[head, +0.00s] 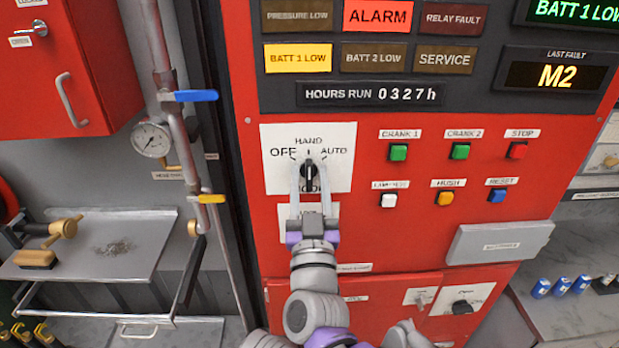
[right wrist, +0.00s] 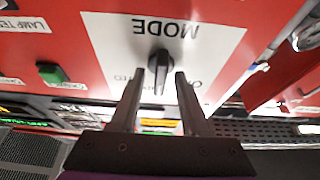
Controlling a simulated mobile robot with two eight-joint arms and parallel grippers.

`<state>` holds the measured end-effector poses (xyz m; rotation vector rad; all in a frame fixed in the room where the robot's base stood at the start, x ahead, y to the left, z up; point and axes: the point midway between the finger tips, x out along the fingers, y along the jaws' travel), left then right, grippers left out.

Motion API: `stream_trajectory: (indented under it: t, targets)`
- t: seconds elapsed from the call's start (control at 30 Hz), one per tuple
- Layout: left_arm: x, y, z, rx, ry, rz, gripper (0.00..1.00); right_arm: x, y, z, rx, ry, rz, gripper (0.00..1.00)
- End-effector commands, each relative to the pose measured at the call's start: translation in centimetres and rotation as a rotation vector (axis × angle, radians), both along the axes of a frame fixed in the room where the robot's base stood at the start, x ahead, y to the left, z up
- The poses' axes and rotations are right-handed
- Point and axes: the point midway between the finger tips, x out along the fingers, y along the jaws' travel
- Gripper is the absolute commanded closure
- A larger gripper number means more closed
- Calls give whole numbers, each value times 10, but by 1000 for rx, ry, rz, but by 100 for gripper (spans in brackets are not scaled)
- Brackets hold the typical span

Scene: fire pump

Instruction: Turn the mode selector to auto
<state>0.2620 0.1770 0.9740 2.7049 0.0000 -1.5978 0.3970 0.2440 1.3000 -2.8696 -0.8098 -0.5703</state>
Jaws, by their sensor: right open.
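The mode selector (head: 309,170) is a black knob on a white plate (head: 339,180) marked OFF, HAND and AUTO, on the red panel. Its pointer stands about upright, near HAND. My right gripper (head: 311,166) is at the selector, with one finger on each side of the knob. In the right wrist view the knob (right wrist: 159,68) lies between the tips of my open right gripper (right wrist: 157,76), with a gap showing on both sides. My left gripper is not in view.
Crank, stop, hush and reset buttons (head: 443,197) sit right of the selector. A grey box (head: 500,242) juts out at the lower right. Left of the panel are a pipe with a blue valve handle (head: 195,96) and a metal tray (head: 95,245).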

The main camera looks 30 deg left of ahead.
Motion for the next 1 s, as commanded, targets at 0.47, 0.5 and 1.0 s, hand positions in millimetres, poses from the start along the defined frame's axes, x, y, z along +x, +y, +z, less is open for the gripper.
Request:
stream_trajectory:
  t: [0.47, 0.5, 1.0]
  targets:
    - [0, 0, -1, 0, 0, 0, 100, 0, 0, 0, 0, 0, 0, 100]
    - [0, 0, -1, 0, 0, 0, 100, 0, 0, 0, 0, 0, 0, 100]
    - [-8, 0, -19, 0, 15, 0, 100, -1, 0, -3, 135, 84, 0, 100]
